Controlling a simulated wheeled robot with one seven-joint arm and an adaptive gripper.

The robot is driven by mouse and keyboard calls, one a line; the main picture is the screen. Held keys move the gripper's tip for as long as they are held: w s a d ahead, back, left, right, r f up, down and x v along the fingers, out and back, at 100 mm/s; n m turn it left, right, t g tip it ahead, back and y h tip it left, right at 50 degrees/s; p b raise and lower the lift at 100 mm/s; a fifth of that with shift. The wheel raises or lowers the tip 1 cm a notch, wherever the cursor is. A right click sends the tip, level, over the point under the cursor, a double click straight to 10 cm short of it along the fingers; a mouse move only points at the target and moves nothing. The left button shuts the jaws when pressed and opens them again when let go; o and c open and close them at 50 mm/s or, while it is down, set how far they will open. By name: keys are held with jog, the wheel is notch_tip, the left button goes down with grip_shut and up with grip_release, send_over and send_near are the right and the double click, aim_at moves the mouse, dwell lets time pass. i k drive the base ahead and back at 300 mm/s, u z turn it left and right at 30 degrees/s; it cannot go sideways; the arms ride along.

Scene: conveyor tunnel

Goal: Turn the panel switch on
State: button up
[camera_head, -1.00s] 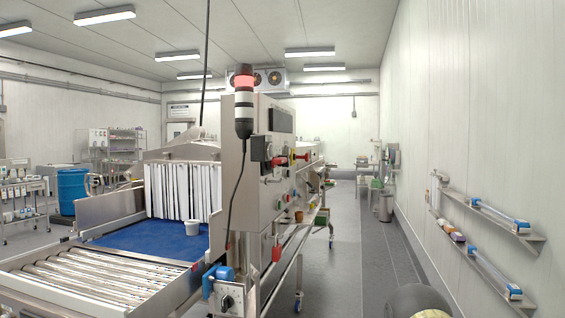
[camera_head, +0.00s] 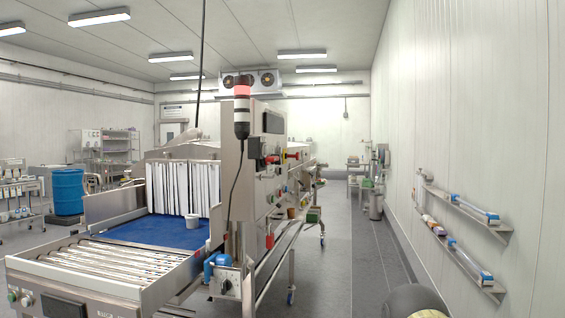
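A steel control cabinet (camera_head: 239,165) stands beside the conveyor, left of the picture's middle. Its right face carries a dark display (camera_head: 272,122), a black switch box (camera_head: 256,152), a red-handled control (camera_head: 272,159) and several small buttons. Below it, a small grey box (camera_head: 225,283) has a dark rotary knob, with a blue part beside it. I cannot tell which of these is the panel switch or how it is set. My gripper is not in view; a dark rounded part, probably of my arm, shows at the bottom right.
The roller conveyor (camera_head: 95,264) and blue belt (camera_head: 150,231) lead to a white strip curtain (camera_head: 183,188). A front panel (camera_head: 60,302) has buttons. Wall shelves (camera_head: 468,213) jut out at right. Clear floor (camera_head: 345,262) lies between the machine and the wall.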

aim_at(270, 159)
jog(key=z, duration=0.3)
jog(key=i, duration=1)
jog(key=u, duration=0.45)
